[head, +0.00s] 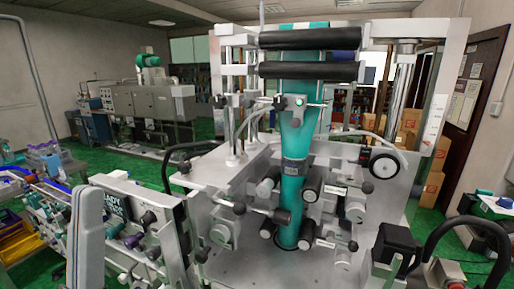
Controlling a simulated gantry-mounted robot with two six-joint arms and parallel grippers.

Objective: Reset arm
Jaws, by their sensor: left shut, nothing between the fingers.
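The sleeve applicator (335,185) stands in the middle, with a teal sleeve (293,205) running down its centre between black rollers (310,68). Levers with black knobs (240,208) stick out of its front, and I cannot tell which part is the reset arm. My left gripper (88,197) appears as a pale grey upright shape at the lower left. It is shut and empty, apart from the sleeve and levers. Its fingertips are hard to make out. My right gripper is not in view.
A panel with lettering (115,203) and a conveyor with several knobs (130,242) lie at the lower left. A black box (396,243) and a thick black cable (495,222) are at the lower right. Cardboard boxes (430,187) stand behind. The green floor (85,150) is partly open.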

